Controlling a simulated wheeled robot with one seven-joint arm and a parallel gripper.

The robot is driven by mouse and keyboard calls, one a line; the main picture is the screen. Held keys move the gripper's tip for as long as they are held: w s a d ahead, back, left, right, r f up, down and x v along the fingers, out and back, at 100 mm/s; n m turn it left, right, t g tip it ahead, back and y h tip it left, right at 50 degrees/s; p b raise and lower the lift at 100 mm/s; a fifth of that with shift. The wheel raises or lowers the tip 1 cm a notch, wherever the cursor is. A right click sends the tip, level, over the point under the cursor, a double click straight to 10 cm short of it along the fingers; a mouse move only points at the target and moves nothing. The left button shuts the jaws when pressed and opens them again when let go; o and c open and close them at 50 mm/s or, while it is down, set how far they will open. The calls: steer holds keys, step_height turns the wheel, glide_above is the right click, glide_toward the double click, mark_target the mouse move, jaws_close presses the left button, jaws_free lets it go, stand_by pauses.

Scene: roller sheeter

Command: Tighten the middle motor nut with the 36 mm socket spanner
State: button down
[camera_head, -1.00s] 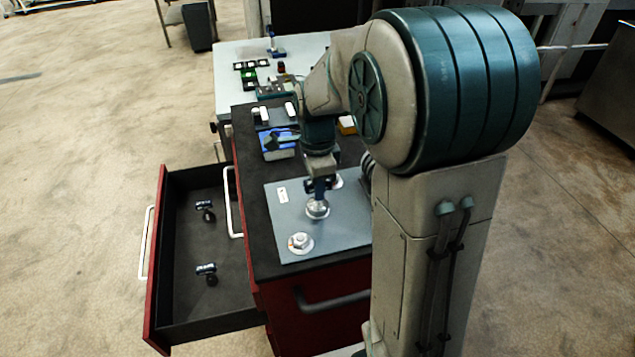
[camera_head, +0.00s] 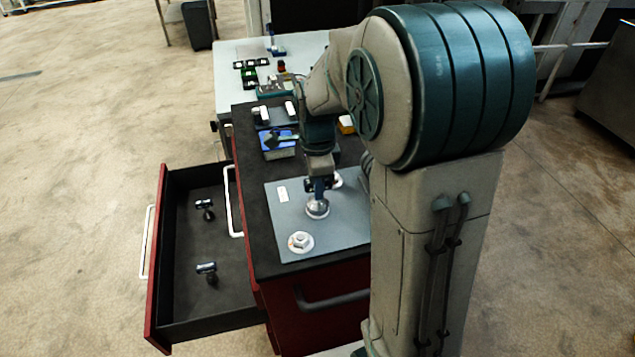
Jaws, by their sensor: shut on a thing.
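A grey plate (camera_head: 345,236) lies on the dark top of the red cabinet. It carries motor nuts in a row. The near nut (camera_head: 301,242) is bare on its round washer. The far nut (camera_head: 337,181) shows partly behind my gripper. My gripper (camera_head: 319,186) points down over the middle of the plate and is shut on the socket spanner (camera_head: 318,207). The spanner is upright and its silver socket end is at the middle nut position. The middle nut itself is hidden, so I cannot tell how far the socket sits over it.
An open drawer (camera_head: 166,262) on the left holds two socket tools (camera_head: 206,268). A blue bin (camera_head: 278,148) and a tray with white-ended items (camera_head: 275,113) stand behind the plate. A light table (camera_head: 232,62) with small parts is farther back.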

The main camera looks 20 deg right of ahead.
steer(key=shift+r, duration=0.1)
steer(key=shift+r+p, duration=1.15)
steer(key=shift+r, duration=0.2)
steer(key=shift+r, duration=0.1)
steer(key=shift+r+p, duration=1.95)
steer(key=shift+r, duration=0.45)
